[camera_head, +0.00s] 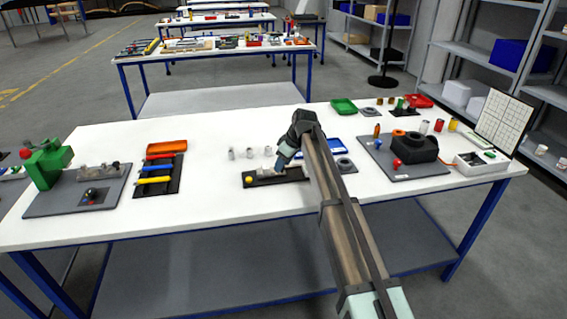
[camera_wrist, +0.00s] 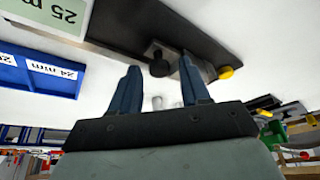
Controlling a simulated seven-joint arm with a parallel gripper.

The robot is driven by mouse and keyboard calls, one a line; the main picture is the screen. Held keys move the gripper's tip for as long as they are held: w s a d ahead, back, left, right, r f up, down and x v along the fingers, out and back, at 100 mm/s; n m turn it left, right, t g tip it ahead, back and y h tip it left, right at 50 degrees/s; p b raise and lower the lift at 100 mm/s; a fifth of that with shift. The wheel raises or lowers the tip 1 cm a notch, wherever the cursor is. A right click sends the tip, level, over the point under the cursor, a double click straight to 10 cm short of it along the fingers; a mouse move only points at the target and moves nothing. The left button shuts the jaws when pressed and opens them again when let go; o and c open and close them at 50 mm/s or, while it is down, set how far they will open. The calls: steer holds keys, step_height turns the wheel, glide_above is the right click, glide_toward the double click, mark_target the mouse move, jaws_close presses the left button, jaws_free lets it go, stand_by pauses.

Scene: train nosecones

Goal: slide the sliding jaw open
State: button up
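A long black base (camera_head: 290,175) lies on the white table; it also shows at the top of the wrist view (camera_wrist: 125,20). A yellow knob (camera_head: 249,181) is at its left end in the head view, and it also shows in the wrist view (camera_wrist: 225,72). A dark grey block (camera_wrist: 163,50) with a round black knob (camera_wrist: 158,68) is on the base, likely the sliding jaw. My gripper (camera_head: 280,163) is over the base, fingers apart. In the wrist view the black knob appears between the fingertips (camera_wrist: 160,62); contact cannot be told. My arm hides part of the base in the head view.
Small grey cylinders (camera_head: 240,153) stand just behind the base. A blue tray (camera_head: 320,148) is behind my arm. A black fixture on a grey plate (camera_head: 410,165) is to the right. A rack with coloured handles (camera_head: 155,180) is to the left. Table in front of the base is clear.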

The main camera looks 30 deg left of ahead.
mark_target(292, 174)
jaws_close()
stand_by(0.3)
steer(key=shift+w+d, duration=1.1)
steer(key=shift+c, duration=0.7)
jaws_free()
steer(key=shift+d, duration=0.1)
steer(key=shift+o, duration=1.3)
steer(key=v, duration=1.3)
steer(key=shift+r, duration=0.4)
